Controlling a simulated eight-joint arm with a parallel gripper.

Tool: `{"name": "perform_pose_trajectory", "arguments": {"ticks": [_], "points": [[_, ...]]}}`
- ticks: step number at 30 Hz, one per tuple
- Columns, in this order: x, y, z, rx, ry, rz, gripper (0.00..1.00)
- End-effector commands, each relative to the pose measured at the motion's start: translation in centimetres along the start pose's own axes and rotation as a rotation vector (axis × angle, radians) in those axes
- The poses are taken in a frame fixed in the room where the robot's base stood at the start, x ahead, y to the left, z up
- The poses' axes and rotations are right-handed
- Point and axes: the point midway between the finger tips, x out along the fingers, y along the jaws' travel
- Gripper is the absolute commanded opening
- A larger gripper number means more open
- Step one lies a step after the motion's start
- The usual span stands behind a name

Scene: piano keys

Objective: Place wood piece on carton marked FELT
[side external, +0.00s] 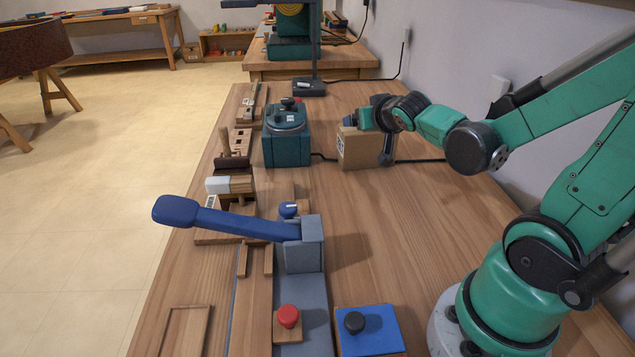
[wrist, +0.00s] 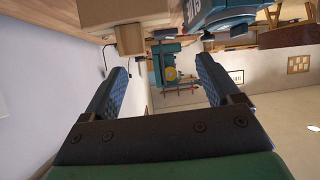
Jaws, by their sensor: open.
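The carton (side external: 362,150) is a tan box on the bench near the wall. A pale label shows on its left side, but I cannot read it. A small wood piece (wrist: 130,40) shows against the carton (wrist: 115,12) in the wrist view, which is turned over; it appears to rest on the carton's top. In the side view a small wooden bit (side external: 350,120) shows at the carton's top, partly hidden by my gripper. My gripper (side external: 376,133) is open beside the carton. In the wrist view its fingers (wrist: 162,66) are spread, with nothing held between them.
A teal machine (side external: 287,135) stands left of the carton, with a black cable running behind. A blue-handled lever (side external: 225,220), a red knob (side external: 288,316) and a blue box with black knob (side external: 368,330) stand nearer. The bench middle is clear.

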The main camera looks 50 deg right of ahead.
Motion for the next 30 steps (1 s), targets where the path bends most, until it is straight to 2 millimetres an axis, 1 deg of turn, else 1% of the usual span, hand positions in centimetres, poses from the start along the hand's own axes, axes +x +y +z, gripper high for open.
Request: {"name": "perform_pose_trajectory", "arguments": {"ticks": [1, 2, 3, 5, 6, 9, 12, 16, 30], "points": [[-1.2, -1.9, 0.6, -0.043, -0.057, -0.059, 0.83], [-2.0, -3.0, 1.1, -0.073, -0.098, -0.097, 0.83], [-3.2, -4.4, 1.9, -0.117, -0.153, -0.150, 0.83], [-5.2, -6.3, 3.0, -0.186, -0.229, -0.233, 0.83], [-6.5, -7.3, 3.8, -0.230, -0.274, -0.288, 0.83], [-9.5, -9.2, 5.5, -0.329, -0.364, -0.411, 0.83], [-11.5, -10.1, 6.6, -0.394, -0.416, -0.492, 0.83], [-12.4, -10.5, 7.1, -0.424, -0.439, -0.529, 0.83], [-12.3, -10.4, 7.0, -0.422, -0.437, -0.527, 0.83]]}}
